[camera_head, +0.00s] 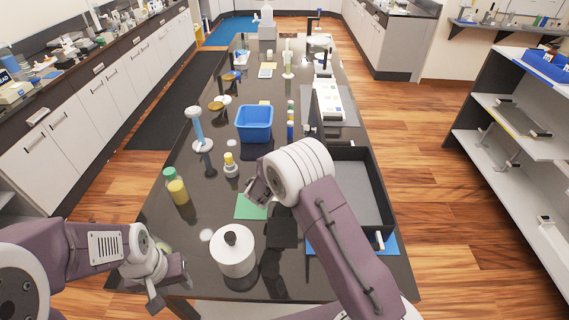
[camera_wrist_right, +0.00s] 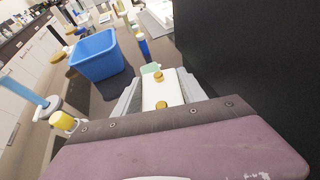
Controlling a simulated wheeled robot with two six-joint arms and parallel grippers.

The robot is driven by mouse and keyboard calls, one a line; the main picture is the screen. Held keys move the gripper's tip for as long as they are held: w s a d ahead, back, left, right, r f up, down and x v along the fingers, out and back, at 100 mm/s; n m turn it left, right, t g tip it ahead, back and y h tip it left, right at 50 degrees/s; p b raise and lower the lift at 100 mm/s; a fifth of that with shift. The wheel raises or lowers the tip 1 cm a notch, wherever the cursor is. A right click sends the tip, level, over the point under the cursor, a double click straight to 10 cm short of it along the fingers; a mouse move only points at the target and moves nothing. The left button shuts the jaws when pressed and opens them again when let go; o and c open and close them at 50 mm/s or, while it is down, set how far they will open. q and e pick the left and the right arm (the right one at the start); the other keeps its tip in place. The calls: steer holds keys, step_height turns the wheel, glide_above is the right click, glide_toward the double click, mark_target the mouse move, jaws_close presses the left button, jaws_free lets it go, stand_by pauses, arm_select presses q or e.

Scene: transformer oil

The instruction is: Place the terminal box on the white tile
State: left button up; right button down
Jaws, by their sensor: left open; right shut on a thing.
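My right gripper (camera_head: 257,191) is above the table beside a green mat. In the right wrist view it is shut on the terminal box (camera_wrist_right: 160,90), a white block with brass knobs. In the head view the box is hidden behind my right wrist. My left gripper (camera_head: 170,287) is open and empty at the table's front left. A white panel with small coloured marks (camera_head: 329,100) lies at the right of the table. I cannot tell which pale piece is the white tile.
A blue bin (camera_head: 253,122) stands ahead of my right gripper. A black tray (camera_head: 373,205) is at the right, a white lidded pot (camera_head: 233,252) in front. A green mat (camera_head: 250,207), yellow-green bottle (camera_head: 177,188) and yellow-capped bottle (camera_head: 231,165) are near. A blue-stemmed stand (camera_head: 197,130) is left.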

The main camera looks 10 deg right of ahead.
steer(key=shift+s+a+r, duration=0.15)
steer(key=shift+s+r, duration=0.1)
steer(key=shift+s, duration=0.1)
steer(key=shift+w+f, duration=0.25)
steer(key=shift+f+b, duration=0.3)
steer(key=shift+b, duration=0.35)
step_height(320, 180, down, 7)
steer(key=b, duration=0.8)
steer(key=shift+f, duration=0.15)
arm_select(q)
step_height(320, 180, down, 9)
steer(key=shift+s+f, duration=0.15)
arm_select(e)
steer(key=shift+s, duration=0.1)
arm_select(q)
steer(key=shift+f, duration=0.2)
arm_select(e)
steer(key=shift+f, duration=0.1)
arm_select(q)
steer(key=shift+s+f+b, duration=0.2)
steer(key=shift+s+b, duration=0.05)
steer(key=shift+b, duration=0.15)
arm_select(e)
steer(key=shift+s+f, duration=0.1)
steer(key=shift+s, duration=0.1)
